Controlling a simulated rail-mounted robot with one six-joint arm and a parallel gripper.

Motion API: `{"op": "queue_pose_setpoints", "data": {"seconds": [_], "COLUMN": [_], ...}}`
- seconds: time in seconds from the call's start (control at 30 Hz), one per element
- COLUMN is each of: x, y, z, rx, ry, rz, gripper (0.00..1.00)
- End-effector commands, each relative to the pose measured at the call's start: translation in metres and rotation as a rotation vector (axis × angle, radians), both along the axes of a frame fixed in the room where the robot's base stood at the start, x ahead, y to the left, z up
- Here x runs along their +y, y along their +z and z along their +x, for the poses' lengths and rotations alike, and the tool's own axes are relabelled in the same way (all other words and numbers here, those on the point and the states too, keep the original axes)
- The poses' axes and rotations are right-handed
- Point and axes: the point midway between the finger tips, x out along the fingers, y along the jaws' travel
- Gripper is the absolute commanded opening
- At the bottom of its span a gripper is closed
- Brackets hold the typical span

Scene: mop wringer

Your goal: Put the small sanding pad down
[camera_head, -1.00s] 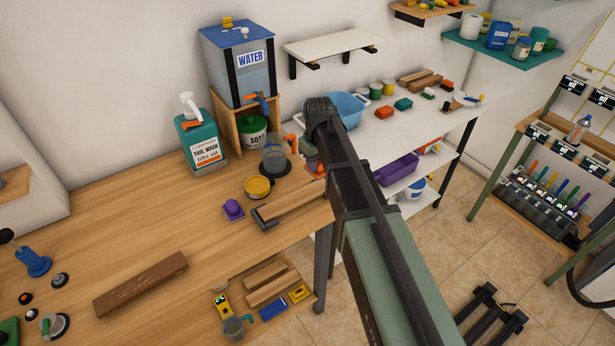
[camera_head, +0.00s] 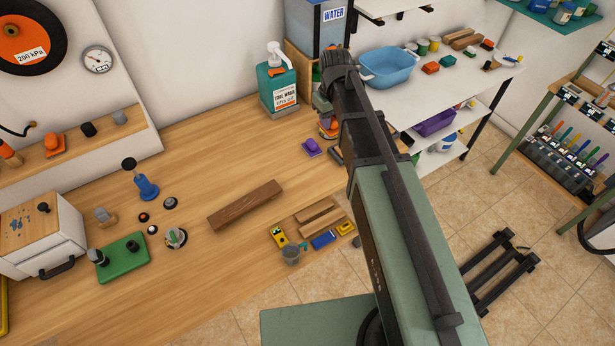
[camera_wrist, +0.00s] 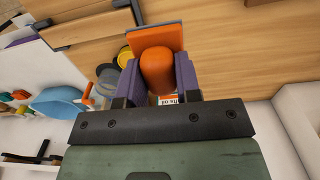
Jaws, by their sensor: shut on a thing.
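My gripper (camera_wrist: 156,80) is shut on the orange grip, one purple-lined finger on each side. In the head view, my gripper (camera_head: 325,112) is at the bench's right part, largely covered by my own arm. A bit of the orange grip (camera_head: 328,128) shows below it. I cannot tell whether the pad touches the bench (camera_head: 225,150).
A brown plank (camera_head: 245,205) lies farther left. The tool wash bottle (camera_head: 278,80) and water tank (camera_head: 318,30) stand behind. Bare wood lies between plank and bottle.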

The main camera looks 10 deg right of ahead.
Motion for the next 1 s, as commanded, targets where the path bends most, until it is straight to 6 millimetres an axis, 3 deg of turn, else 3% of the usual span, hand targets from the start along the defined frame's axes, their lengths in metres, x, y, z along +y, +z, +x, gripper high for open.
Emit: {"op": "queue_pose_setpoints", "data": {"seconds": [0.17,0.5,0.57,0.63,0.83,1.0], "x": [0.0,0.0,0.0,0.0,0.0,0.0], "y": [-0.021,-0.138,-0.153,-0.162,-0.164,-0.202], "z": [0.0,0.0,0.0,0.0,0.0,0.0], "rx": [0.0,0.0,0.0,0.0,0.0,0.0], "ry": [-0.003,-0.002,-0.002,-0.002,-0.003,-0.002], "rz": [0.0,0.0,0.0,0.0,0.0,0.0], "gripper": [0.05,0.05,0.05,0.05,0.05,0.05]}}
